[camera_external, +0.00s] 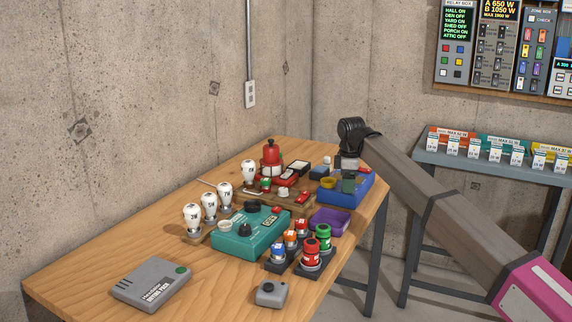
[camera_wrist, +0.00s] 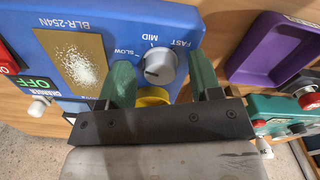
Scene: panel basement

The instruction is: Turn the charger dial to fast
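The blue charger box (camera_external: 362,186) sits at the right end of the wooden table; in the wrist view it (camera_wrist: 105,28) carries SLOW, MID and FAST marks around a grey dial (camera_wrist: 158,66). I cannot tell for sure which mark the dial points to. My gripper (camera_wrist: 161,64) is open, its green fingers on either side of the dial in the picture, with gaps visible. In the outside view my gripper (camera_external: 348,180) is above the box, its tips hard to make out. A yellow round part (camera_wrist: 153,95) shows between the fingers, partly hidden.
A purple tray (camera_wrist: 273,48) lies beside the box. A teal box (camera_external: 238,245), several bulbs (camera_external: 192,216) and red and green knobbed blocks (camera_external: 312,254) crowd the table. A grey pack (camera_external: 150,284) lies front left.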

